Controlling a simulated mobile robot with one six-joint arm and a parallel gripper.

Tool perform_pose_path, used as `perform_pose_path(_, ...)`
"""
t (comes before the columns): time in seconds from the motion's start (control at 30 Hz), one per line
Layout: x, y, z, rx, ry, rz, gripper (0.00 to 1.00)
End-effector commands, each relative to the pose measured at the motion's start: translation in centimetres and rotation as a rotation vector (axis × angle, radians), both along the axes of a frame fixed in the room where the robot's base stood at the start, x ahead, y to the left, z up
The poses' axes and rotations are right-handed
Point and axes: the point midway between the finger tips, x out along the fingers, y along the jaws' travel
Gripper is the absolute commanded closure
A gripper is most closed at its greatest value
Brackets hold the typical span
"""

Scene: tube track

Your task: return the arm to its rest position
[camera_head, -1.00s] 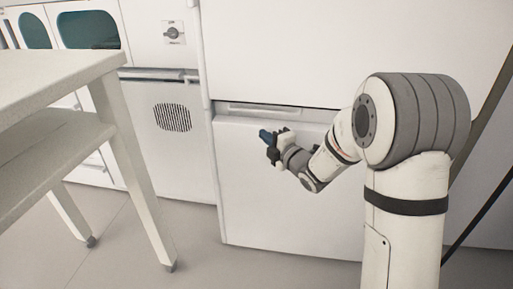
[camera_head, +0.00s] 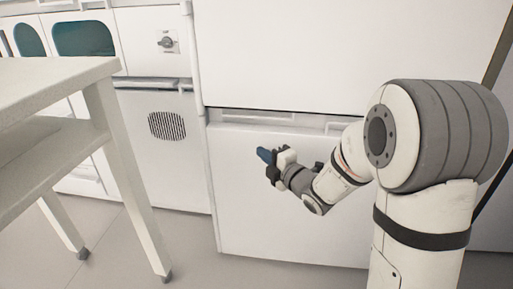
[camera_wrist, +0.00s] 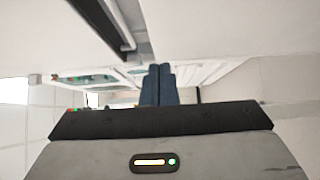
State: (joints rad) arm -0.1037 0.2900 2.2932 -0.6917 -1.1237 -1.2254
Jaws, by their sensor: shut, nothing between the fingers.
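My gripper (camera_head: 265,156) is at the end of my bent arm, in front of the white lower drawer or door panel (camera_head: 290,205) in the head view. Its blue fingers point left and slightly up. In the wrist view the two blue fingers (camera_wrist: 157,84) lie side by side, closed together with nothing between them. I cannot tell from the head view how far the fingertips are from the panel.
A white table with a lower shelf (camera_head: 60,72) stands at the left, its legs on the grey floor (camera_head: 120,250). Behind it are white cabinets with a round vent (camera_head: 166,126) and a knob (camera_head: 166,42). Floor between table and panel is clear.

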Motion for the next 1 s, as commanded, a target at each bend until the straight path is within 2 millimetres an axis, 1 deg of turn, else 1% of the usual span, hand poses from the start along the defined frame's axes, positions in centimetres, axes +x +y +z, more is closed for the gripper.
perform_pose_path(0.03, -1.0, -0.9, 0.4, 0.0, 0.001, -0.003, 1.0)
perform_pose_path(0.2, -3.3, -2.8, 0.3, 0.001, 0.001, -0.001, 1.0)
perform_pose_path(0.37, -4.4, -3.8, 0.2, 0.0, 0.001, 0.0, 1.0)
perform_pose_path(0.47, -4.6, -4.3, 1.1, -0.001, 0.023, -0.019, 1.0)
perform_pose_path(0.57, -4.2, -5.3, 3.4, 0.001, 0.091, -0.08, 1.0)
perform_pose_path(0.67, -3.8, -7.0, 6.4, 0.017, 0.21, -0.187, 1.0)
perform_pose_path(0.7, -3.8, -7.9, 7.7, 0.031, 0.266, -0.239, 1.0)
perform_pose_path(0.77, -3.9, -9.3, 9.4, 0.058, 0.351, -0.321, 1.0)
perform_pose_path(0.8, -4.2, -10.2, 10.6, 0.079, 0.406, -0.375, 1.0)
perform_pose_path(0.87, -4.7, -11.6, 12.2, 0.117, 0.488, -0.459, 1.0)
perform_pose_path(1.0, -6.7, -14.5, 16.1, 0.226, 0.675, -0.655, 1.0)
